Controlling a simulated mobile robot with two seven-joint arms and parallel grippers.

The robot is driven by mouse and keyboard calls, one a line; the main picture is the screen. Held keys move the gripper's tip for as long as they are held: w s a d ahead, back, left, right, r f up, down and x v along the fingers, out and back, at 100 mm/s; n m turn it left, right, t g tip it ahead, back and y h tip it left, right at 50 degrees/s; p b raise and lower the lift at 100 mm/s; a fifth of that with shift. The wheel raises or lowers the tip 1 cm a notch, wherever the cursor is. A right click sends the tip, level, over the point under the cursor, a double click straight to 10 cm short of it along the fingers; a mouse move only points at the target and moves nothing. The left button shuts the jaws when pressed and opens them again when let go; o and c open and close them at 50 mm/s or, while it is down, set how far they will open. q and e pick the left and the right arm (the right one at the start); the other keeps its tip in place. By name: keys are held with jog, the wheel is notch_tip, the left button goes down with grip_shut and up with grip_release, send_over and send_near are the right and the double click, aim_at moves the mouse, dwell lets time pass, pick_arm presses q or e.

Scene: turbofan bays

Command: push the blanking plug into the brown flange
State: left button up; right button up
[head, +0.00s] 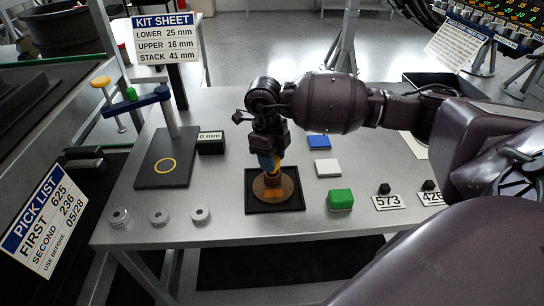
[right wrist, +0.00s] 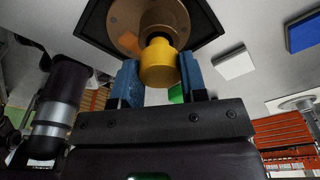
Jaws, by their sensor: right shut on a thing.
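The brown flange (head: 272,188) lies on a square black tray (head: 299,200) on the grey table, and its disc and raised collar also show in the right wrist view (right wrist: 126,22). My right gripper (head: 269,162) points down over the flange. Its blue fingers (right wrist: 159,80) are shut on the yellow blanking plug (right wrist: 159,66), one on each side. My left gripper is not in view.
A green block (head: 340,201), a white block (head: 322,168) and a blue block (head: 319,142) lie right of the tray. A dark stand (head: 168,160) with a post is at left. Several metal rings (head: 159,216) lie near the front edge. Number cards (head: 388,203) are at right.

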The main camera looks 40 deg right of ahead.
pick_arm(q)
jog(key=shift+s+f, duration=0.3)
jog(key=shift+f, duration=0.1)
pick_arm(e)
jog(key=shift+f, duration=0.55)
pick_arm(q)
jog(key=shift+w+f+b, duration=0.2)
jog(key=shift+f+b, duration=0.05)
jog(key=shift+b, duration=0.2)
pick_arm(e)
jog(key=shift+f, duration=0.5)
jog(key=o, duration=1)
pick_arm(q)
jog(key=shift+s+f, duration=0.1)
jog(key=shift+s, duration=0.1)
pick_arm(e)
jog(key=o, duration=0.4)
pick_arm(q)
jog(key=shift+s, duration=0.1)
